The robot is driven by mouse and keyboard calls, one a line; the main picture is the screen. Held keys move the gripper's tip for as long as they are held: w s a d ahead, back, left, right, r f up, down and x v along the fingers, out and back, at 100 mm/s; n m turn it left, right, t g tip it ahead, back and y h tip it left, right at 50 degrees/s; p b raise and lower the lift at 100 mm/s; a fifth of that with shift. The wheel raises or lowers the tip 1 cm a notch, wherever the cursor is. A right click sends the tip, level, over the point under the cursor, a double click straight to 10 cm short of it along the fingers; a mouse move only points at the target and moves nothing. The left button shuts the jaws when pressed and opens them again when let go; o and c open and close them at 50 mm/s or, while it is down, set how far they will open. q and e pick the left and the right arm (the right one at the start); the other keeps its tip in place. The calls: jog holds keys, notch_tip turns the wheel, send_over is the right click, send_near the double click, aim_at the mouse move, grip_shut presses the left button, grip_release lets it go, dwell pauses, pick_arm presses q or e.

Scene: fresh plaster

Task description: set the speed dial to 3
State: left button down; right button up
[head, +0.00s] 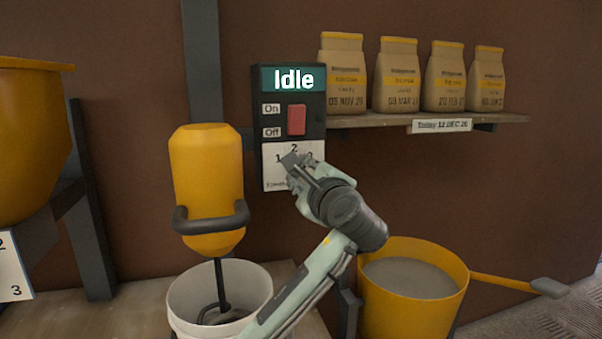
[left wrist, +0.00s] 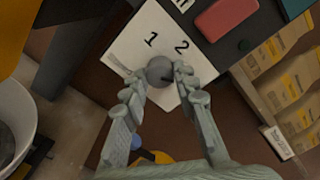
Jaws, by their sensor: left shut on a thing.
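The control box (head: 259,100) hangs on the wall, with a display (head: 292,79) reading "Idle". Its lower white dial plate (head: 276,180) shows 1, 2 and a partly covered 3. My left gripper (head: 294,165) is in front of this plate and hides the dial. In the left wrist view, the round grey speed dial (left wrist: 159,70) sits between the fingertips of my left gripper (left wrist: 161,75), which is shut on it. The numbers 1 and 2 show above the dial; 3 is hidden there. I cannot tell which number the dial points to. My right gripper is not in view.
A red switch (head: 297,120) sits above the dial plate beside On and Off labels. A yellow mixer (head: 207,165) stands left over a white bucket (head: 180,300). Several bags stand on a shelf (head: 375,121) at right. A yellow tub (head: 405,315) is below.

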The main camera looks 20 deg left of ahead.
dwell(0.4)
pick_arm(q)
jog(key=c, duration=1.2)
grip_release()
jog(key=v, duration=1.2)
